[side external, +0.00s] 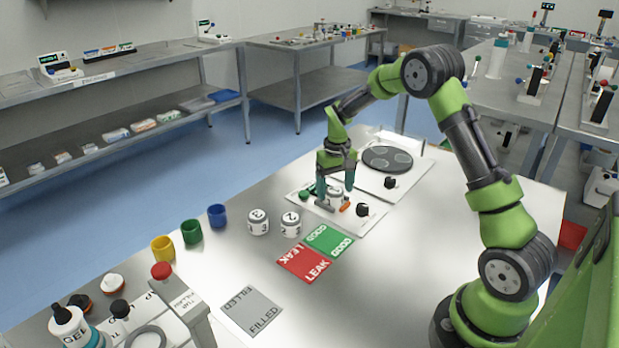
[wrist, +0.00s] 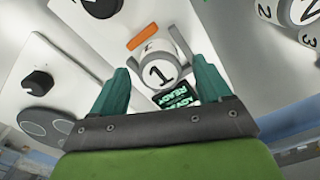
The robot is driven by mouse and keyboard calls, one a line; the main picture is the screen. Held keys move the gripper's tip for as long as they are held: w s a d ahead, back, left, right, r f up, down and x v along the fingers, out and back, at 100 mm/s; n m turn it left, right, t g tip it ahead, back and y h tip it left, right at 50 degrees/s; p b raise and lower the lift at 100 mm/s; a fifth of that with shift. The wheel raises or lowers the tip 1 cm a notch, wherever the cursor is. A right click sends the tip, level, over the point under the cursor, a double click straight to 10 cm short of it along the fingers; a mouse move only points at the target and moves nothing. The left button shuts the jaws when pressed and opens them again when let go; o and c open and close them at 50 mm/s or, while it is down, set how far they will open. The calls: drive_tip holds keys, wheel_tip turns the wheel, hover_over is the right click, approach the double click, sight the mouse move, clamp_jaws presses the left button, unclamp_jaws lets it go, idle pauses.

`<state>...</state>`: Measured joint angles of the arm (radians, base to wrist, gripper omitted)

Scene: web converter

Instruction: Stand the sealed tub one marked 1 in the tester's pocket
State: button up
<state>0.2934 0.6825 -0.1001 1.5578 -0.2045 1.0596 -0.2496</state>
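The white tub marked 1 (side external: 336,198) stands at the tester (side external: 330,215), a pale panel with a black knob and an orange piece. In the wrist view the tub (wrist: 160,73) shows its 1 on top, with grey pocket walls beside it. My gripper (side external: 335,185) is over the tester, pointing down. Its teal fingers are spread on either side of the tub, and in the wrist view (wrist: 162,70) there are gaps between them and it. A small lit display (wrist: 178,98) reading READY is partly hidden by my gripper.
Two more numbered tubs (side external: 258,222) (side external: 290,224) stand left of the tester. Green GOOD (side external: 329,240) and red LEAK (side external: 302,263) mats lie in front. A plate with a dark disc (side external: 387,159) is behind. A grey FILLED mat (side external: 252,310) and coloured cups (side external: 191,231) are at left.

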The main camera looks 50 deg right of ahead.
sight(335, 190)
drive_tip(key=shift+r, duration=0.1)
wheel_tip(335, 190, up, 12)
drive_tip(key=s+a+r+t, duration=0.2)
drive_tip(key=s+a+r, duration=0.2)
drive_tip(key=a+r, duration=0.25)
drive_tip(key=s+a+r+n+t+y, duration=0.1)
drive_tip(key=s+a+t, duration=0.4)
drive_tip(key=s+a, duration=0.8)
drive_tip(key=s+y, duration=0.1)
drive_tip(key=s, duration=0.3)
drive_tip(key=shift+a+r, duration=0.4)
